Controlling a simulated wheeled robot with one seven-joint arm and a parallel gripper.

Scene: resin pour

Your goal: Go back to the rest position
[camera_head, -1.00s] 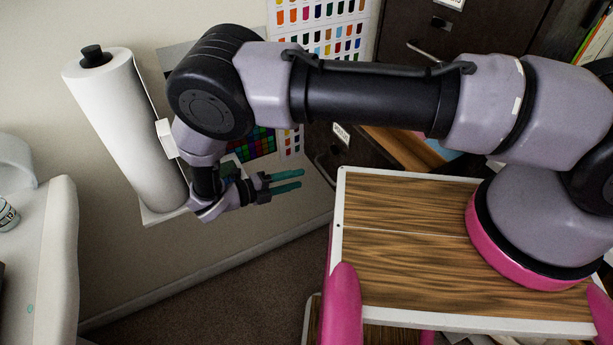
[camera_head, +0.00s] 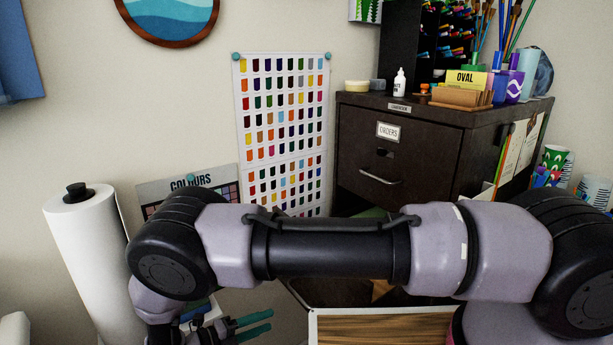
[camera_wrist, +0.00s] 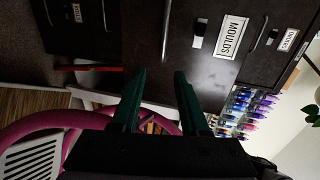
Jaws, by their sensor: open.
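My gripper (camera_head: 255,326) is at the bottom of the head view, left of centre. Its two teal fingers are apart and point to the right, with nothing between them. My arm crosses the lower part of that view. In the wrist view my gripper (camera_wrist: 158,85) shows both dark green fingers spread and empty. They point toward dark cabinet drawers, one with a label reading MOULDS (camera_wrist: 231,37).
A paper towel roll (camera_head: 85,255) stands left of my arm. A colour chart (camera_head: 283,130) hangs on the wall. A dark filing cabinet (camera_head: 440,150) bears brushes and bottles. A wood-grain surface (camera_head: 380,328) lies below my arm. Small bottles (camera_wrist: 240,110) show in the wrist view.

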